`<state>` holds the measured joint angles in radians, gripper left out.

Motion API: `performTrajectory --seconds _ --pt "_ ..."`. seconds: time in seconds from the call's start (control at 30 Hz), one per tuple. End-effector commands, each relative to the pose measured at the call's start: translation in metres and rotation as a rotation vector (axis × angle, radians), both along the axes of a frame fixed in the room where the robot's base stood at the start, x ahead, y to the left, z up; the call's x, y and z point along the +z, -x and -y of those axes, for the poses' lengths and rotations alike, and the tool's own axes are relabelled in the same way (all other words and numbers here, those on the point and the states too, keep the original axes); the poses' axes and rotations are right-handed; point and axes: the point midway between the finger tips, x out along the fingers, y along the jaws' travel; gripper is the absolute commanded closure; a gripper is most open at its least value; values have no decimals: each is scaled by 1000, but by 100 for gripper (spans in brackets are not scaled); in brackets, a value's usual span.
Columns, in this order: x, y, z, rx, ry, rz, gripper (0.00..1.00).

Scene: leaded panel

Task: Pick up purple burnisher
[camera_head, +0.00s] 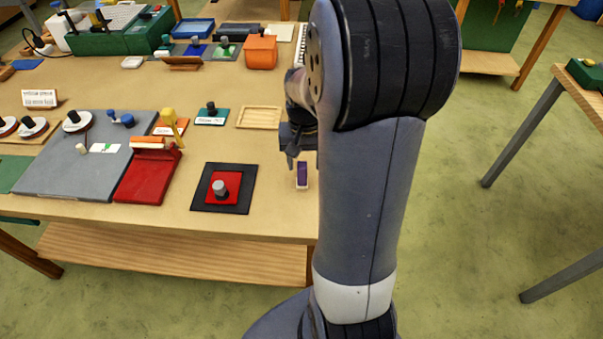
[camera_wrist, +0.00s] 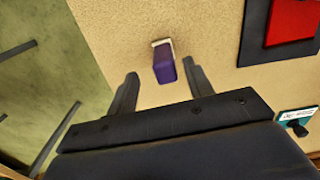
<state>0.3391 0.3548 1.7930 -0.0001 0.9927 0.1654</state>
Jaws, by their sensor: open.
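The purple burnisher (camera_head: 302,175) is a small purple block with a pale end, near the front right edge of the wooden table. In the wrist view the burnisher (camera_wrist: 164,64) lies just beyond the fingertips, roughly between their lines, with its pale end pointing away. My gripper (camera_wrist: 161,80) is open and empty, its two dark fingers spread wider than the burnisher. In the head view my gripper (camera_head: 298,150) hangs above and slightly behind the burnisher. My arm hides the table just right of it.
The table (camera_head: 270,215) holds a black mat (camera_head: 243,200) with a red plate (camera_head: 232,178) and grey knob to the left. The table's edge is close by, with green floor beyond.

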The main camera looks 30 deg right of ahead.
Motion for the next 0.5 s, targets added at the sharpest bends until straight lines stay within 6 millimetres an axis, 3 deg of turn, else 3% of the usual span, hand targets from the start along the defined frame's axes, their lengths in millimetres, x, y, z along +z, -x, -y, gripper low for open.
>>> performTrajectory --seconds 0.3,0.5 --pt "-39 -4 -4 1 -2 -5 51" --pt "-49 -4 -4 0 0 -1 51"
